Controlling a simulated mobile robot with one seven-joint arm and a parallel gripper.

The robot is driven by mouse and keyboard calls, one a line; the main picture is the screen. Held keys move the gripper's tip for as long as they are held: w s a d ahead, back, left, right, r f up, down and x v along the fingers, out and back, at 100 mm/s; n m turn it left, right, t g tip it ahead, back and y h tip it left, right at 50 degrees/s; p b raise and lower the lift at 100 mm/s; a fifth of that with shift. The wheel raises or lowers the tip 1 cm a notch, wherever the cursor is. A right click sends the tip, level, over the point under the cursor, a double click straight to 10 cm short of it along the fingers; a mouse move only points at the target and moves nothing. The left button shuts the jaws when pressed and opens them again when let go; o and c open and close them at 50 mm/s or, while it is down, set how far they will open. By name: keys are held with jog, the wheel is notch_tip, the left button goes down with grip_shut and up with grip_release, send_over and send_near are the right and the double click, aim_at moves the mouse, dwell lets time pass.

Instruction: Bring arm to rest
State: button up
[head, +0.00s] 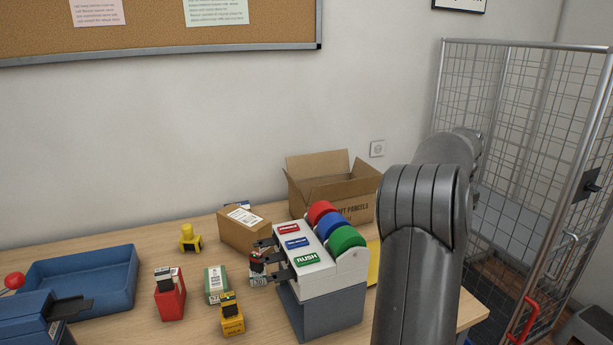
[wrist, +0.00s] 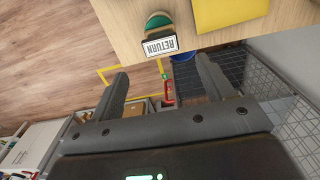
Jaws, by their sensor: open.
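My arm (head: 420,240) rises at the right of the head view, bent at a grey joint, and covers the counter's right part. My gripper does not show in the head view. In the wrist view my gripper (wrist: 163,69) is open, its two dark fingers wide apart. No object is held between them. Beyond the fingertips a stamp with a green top and a white RETURN label (wrist: 160,45) is at the edge of the counter (wrist: 110,12). The floor (wrist: 60,50) shows behind the fingers.
A label dispenser (head: 320,270) with red, blue and green rolls stands on the counter beside my arm. An open carton (head: 335,200), closed parcel (head: 243,232), blue tray (head: 85,280) and several small stamps are left of my arm. A wire cage (head: 520,130) stands at right.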

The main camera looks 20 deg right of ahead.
jog(key=s+a+r+n+t, duration=0.1)
jog(key=a+r+n, duration=0.15)
jog(key=a, duration=0.65)
jog(key=s+a+r+n+t, duration=0.1)
jog(key=a+r+n, duration=0.15)
jog(key=a, duration=0.65)
jog(key=s+a+r+n+t, duration=0.1)
jog(key=s+a+r+n, duration=0.15)
jog(key=a, duration=0.65)
jog(key=s+a+f+n+t, duration=0.1)
jog(key=s+a+f+n, duration=0.2)
jog(key=a, duration=0.6)
jog(key=s+a+f+n+t, duration=0.1)
jog(key=s+a+f+n, duration=0.3)
jog(key=s+a+n, duration=0.3)
jog(key=shift+s+a+t, duration=0.3)
jog(key=shift+s+a, duration=1.2)
jog(key=shift+s, duration=0.25)
jog(key=shift+n, duration=0.25)
